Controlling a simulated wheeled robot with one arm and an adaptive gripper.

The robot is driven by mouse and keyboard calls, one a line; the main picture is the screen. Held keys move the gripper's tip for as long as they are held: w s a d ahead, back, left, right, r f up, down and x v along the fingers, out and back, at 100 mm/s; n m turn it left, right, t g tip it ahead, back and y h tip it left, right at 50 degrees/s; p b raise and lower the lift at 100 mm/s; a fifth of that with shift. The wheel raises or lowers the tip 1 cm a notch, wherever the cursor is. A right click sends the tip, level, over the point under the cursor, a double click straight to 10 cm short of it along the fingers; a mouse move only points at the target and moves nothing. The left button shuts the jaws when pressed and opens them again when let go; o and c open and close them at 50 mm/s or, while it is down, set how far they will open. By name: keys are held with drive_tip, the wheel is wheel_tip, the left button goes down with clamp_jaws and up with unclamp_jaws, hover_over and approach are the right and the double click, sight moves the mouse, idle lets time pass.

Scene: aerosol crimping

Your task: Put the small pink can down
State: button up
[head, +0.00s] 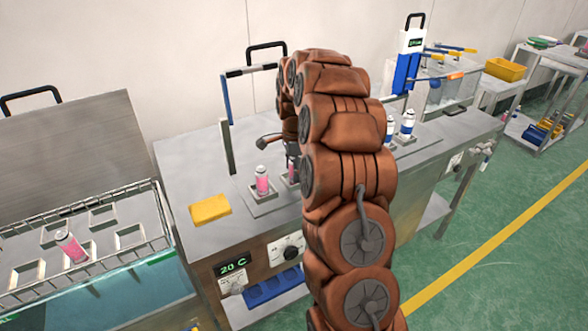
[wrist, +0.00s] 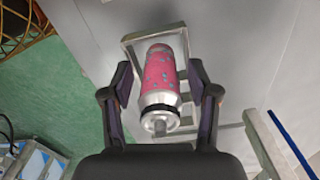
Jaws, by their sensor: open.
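A small pink can with a silver top stands between the two fingers of my gripper in the wrist view (wrist: 160,75), its far end inside a square metal frame (wrist: 128,42). The fingers of my gripper (wrist: 160,108) are spread, with a gap on each side of the can. In the head view, one pink can (head: 262,181) stands upright in a square holder on the steel bench, left of my arm. Another pink patch (head: 292,174) shows beside it, mostly hidden by my arm and gripper. I cannot tell for sure which one is between my fingers.
A third pink can (head: 70,246) leans in the wire rack (head: 150,187) over the water bath at left. A yellow sponge-like block (head: 210,209) lies on the bench (head: 195,165). Blue-and-white cans (head: 407,124) stand right of my arm. A thin upright post (head: 227,150) rises behind.

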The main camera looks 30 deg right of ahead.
drive_tip(key=shift+r, duration=0.1)
wheel_tip(320, 180, up, 10)
drive_tip(key=shift+r+b, duration=0.2)
drive_tip(key=shift+b, duration=0.9)
drive_tip(key=shift+r, duration=0.85)
drive_tip(key=shift+a, duration=0.1)
drive_tip(key=s+a+r+n, duration=0.1)
drive_tip(key=s+a+n, duration=1.1)
drive_tip(key=s+a, duration=0.55)
drive_tip(key=s+a+f+n, duration=0.2)
drive_tip(key=s+n, duration=0.1)
drive_tip(key=s, duration=0.3)
drive_tip(key=s+a+f+n+g, duration=0.1)
drive_tip(key=s+a+f+n, duration=0.1)
drive_tip(key=s, duration=0.5)
drive_tip(key=s+a+f+n, duration=0.2)
drive_tip(key=s+n, duration=0.2)
drive_tip(key=s, duration=0.3)
drive_tip(key=shift+s+a+f+g, duration=0.2)
drive_tip(key=shift+s+f+g, duration=0.05)
drive_tip(key=shift+f+g, duration=0.15)
